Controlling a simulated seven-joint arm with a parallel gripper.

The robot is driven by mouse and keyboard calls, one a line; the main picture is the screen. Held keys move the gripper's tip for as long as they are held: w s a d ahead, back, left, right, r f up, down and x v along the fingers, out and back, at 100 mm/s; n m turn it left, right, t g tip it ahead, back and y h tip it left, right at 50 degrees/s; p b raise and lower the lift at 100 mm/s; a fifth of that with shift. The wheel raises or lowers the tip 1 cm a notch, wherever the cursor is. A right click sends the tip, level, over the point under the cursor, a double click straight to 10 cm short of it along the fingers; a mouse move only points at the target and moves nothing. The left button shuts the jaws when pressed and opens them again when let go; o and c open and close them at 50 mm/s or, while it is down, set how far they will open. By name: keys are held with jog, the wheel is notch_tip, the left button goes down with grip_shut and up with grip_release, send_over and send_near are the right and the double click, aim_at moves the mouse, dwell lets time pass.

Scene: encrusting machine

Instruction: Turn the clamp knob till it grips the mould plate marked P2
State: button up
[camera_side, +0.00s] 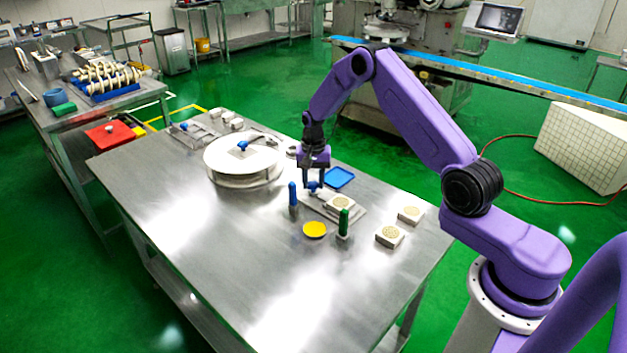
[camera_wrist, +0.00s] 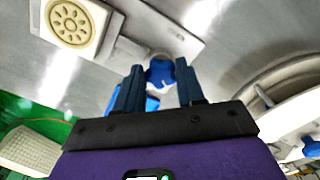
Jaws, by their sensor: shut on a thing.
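My gripper (camera_side: 314,184) points down at the back end of a flat steel fixture (camera_side: 352,215). Its two dark fingers are shut on the blue clamp knob (camera_side: 313,187); the knob (camera_wrist: 160,72) shows between the fingertips in the wrist view. A pale mould plate (camera_side: 340,202) with a round patterned face lies on the fixture. The same plate (camera_wrist: 74,22) shows at the upper left of the wrist view, with a flower-like disc. No P2 mark is readable. I cannot tell whether the clamp touches the plate.
A blue bottle (camera_side: 293,197), a green bottle (camera_side: 343,224) and a yellow dish (camera_side: 315,229) stand close in front. Two more pale plates (camera_side: 410,214) (camera_side: 389,237) lie to the right. A blue tray (camera_side: 339,178) is behind, a white turntable (camera_side: 240,160) left. The table's front is clear.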

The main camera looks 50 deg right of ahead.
aim_at(313, 184)
dwell(0.4)
jog(key=o, duration=1)
jog(key=shift+o, duration=0.2)
notch_tip(313, 184, up, 18)
jog(key=shift+f, duration=0.25)
